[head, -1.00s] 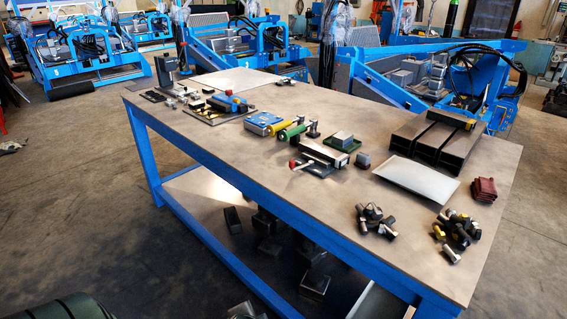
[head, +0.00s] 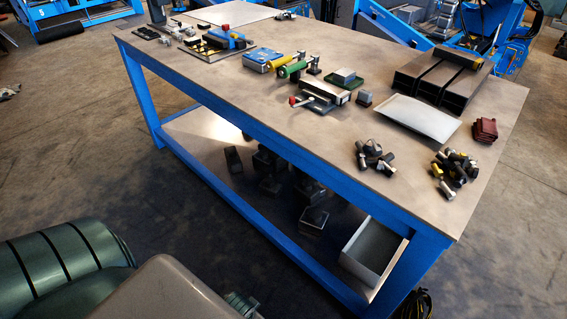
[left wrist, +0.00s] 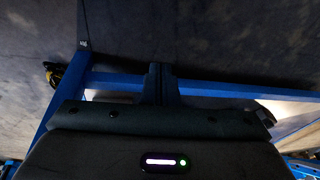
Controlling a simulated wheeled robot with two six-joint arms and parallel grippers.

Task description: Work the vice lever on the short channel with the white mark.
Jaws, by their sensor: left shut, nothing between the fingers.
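A small vice (head: 305,105) with a red-knobbed lever (head: 293,101) sits on the workbench (head: 230,100) near its front edge, in the head view. A short grey channel (head: 325,91) with a dark side and a pale end lies right behind the lever. A white mark on it is too small to make out. My left gripper (left wrist: 161,70) is shut and empty in the left wrist view, in front of the bench's blue frame and the floor. It is well away from the vice. My right gripper shows in neither view.
Near the vice lie a green cylinder (head: 291,70), a green tray (head: 344,83) and a small grey block (head: 364,98). A white sheet (head: 418,118) and piles of bolts (head: 374,157) lie to the right. The bench's blue front rail (head: 270,145) stands between my arm and the top.

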